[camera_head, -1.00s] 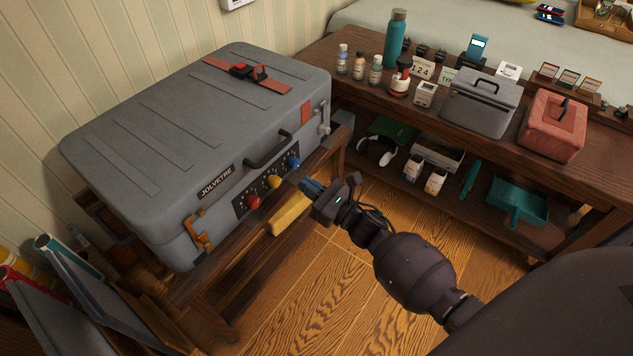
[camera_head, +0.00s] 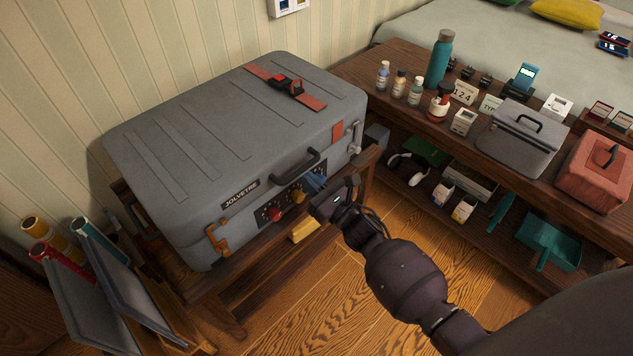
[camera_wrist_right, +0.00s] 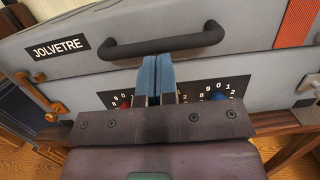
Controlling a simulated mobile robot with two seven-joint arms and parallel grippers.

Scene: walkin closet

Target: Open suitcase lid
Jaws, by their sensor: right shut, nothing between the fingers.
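The grey suitcase (camera_head: 170,140) lies flat with its lid shut. A red strap with a buckle (camera_head: 287,86) lies on the lid. The front has a dark handle (camera_head: 295,165), also in the right wrist view (camera_wrist_right: 165,43), an orange latch (camera_head: 217,240) and a silver latch (camera_head: 355,140). A dial panel below the handle shows a red knob (camera_head: 275,215) and a yellow knob (camera_head: 299,198); the right wrist view shows a blue knob (camera_wrist_right: 219,96). My right gripper (camera_head: 316,182) is shut and empty, its blue fingertips before the panel just below the handle. Contact is unclear. My left gripper is not in view.
The suitcase rests on a wooden bench (camera_head: 237,272) against the striped wall. Folders (camera_head: 110,255) stand at the left. A wooden shelf unit (camera_head: 400,65) at the right holds bottles, a grey case (camera_head: 517,135) and a red box (camera_head: 597,170). The wood floor in front shows free room.

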